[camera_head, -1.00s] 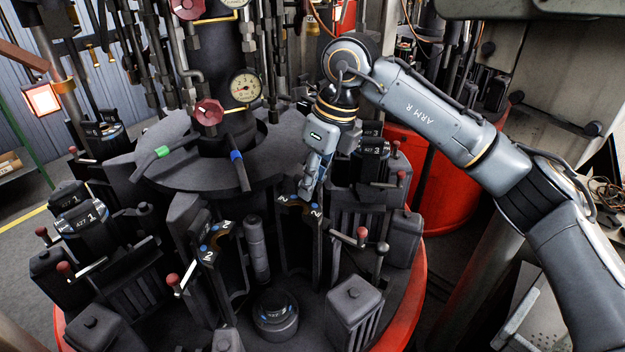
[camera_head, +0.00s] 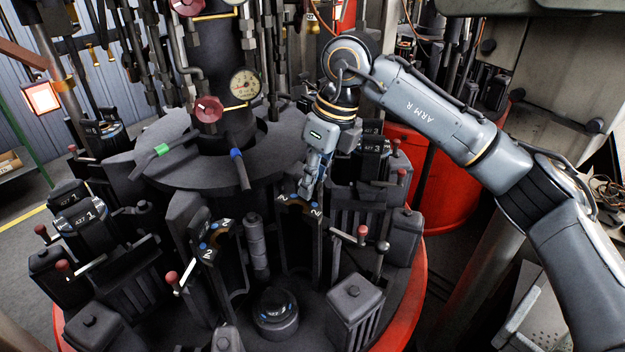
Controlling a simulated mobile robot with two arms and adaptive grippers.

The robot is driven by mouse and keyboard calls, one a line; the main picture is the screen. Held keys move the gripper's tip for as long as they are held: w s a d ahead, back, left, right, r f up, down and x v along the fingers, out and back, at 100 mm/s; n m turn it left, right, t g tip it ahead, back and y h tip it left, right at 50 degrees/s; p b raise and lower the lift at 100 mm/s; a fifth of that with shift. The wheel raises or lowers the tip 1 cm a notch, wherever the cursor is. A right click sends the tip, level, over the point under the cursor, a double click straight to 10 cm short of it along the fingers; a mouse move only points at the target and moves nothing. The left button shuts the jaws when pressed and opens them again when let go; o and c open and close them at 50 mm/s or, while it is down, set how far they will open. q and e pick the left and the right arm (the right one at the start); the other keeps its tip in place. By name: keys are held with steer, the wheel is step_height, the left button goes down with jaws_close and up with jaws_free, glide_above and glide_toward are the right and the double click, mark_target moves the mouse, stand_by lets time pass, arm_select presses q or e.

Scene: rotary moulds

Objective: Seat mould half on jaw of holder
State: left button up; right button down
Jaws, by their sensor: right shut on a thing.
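My right gripper (camera_head: 311,190) points down from the end of my right arm. It is shut on the top edge of a dark mould half (camera_head: 301,207), which has blue dots and a "2" marking. The mould half hangs or stands upright at the right jaw of the open holder (camera_head: 333,229); I cannot tell whether it touches the jaw. A second mould half (camera_head: 216,240), also marked "2", stands at the holder's left side. A round dark bottom piece (camera_head: 275,312) with a blue-marked top sits low between the two sides. My left gripper does not show.
Station 1 (camera_head: 83,218) with red-knobbed levers is at left, and station 3 (camera_head: 372,150) is behind at right. A red-knobbed lever (camera_head: 362,232) stands close to the right jaw. The central column (camera_head: 225,80) carries a gauge (camera_head: 245,85). A red rim (camera_head: 412,290) edges the machine.

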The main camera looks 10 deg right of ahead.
steer(key=shift+f+b, duration=0.5)
steer(key=shift+b, duration=0.1)
stand_by(0.8)
steer(key=c, duration=1.3)
jaws_free()
steer(key=shift+o, duration=0.4)
steer(key=shift+s, duration=0.2)
steer(key=shift+f, duration=0.35)
steer(key=shift+w+d+r, duration=0.1)
steer(key=shift+r, duration=0.2)
steer(key=v, duration=1.2)
